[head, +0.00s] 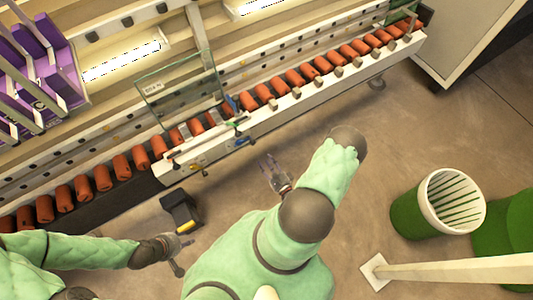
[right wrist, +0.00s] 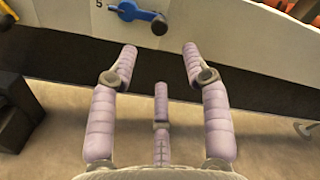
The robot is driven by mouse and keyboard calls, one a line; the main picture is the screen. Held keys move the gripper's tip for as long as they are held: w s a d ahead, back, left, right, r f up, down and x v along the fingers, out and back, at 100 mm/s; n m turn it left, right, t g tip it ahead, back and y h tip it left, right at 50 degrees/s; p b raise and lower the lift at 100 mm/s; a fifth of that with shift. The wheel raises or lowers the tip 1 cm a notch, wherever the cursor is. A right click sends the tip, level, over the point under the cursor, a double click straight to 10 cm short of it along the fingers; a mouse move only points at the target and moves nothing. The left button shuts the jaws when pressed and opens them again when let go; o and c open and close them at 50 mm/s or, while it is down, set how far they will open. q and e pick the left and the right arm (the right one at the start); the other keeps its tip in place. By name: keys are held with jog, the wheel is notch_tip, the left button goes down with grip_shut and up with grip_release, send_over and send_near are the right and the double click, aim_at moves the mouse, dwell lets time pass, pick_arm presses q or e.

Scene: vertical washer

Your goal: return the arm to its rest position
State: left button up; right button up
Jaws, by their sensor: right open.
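My right arm reaches forward from the lower middle of the head view, its elbow bent. Its gripper (head: 272,172) is above the floor, in front of the washer's roller conveyor (head: 267,118). In the right wrist view the padded fingers of the right gripper (right wrist: 160,65) are spread apart with nothing between them. My left gripper (head: 178,252) is low at the left of the head view, near a small black box; its fingers are too small and dark to read.
A glass pane (head: 180,92) stands at the conveyor. A white panel (right wrist: 200,30) with a blue lever (right wrist: 130,11) lies ahead of the right fingers. A green bin (head: 408,214) and pale post (head: 455,268) stand at right. The black box (head: 180,209) is at left. Floor between is clear.

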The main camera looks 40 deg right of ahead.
dwell(0.3)
jog(key=w+a+r+n+g+y, duration=0.1)
jog(key=a+r+n+g+y, duration=0.2)
jog(key=a+y, duration=0.65)
jog(key=w+a+r+n+g+y, duration=0.15)
jog(key=a+n+g+y, duration=0.4)
jog(key=a, duration=0.65)
jog(key=s+a+n+g+y, duration=0.4)
jog(key=s+a+n+g, duration=0.1)
jog(key=s+a+g, duration=0.15)
jog(key=s+d+r+n+g+h, duration=0.1)
jog(key=s+d+n+g+h, duration=0.1)
jog(key=s+n+g+h, duration=0.6)
jog(key=w+r+n+t+h, duration=0.2)
jog(key=w+r+n+t, duration=0.3)
jog(key=w, duration=0.4)
jog(key=shift+r+n+t+h, duration=0.3)
jog(key=shift+r+n+t, duration=0.05)
jog(key=shift+t, duration=0.15)
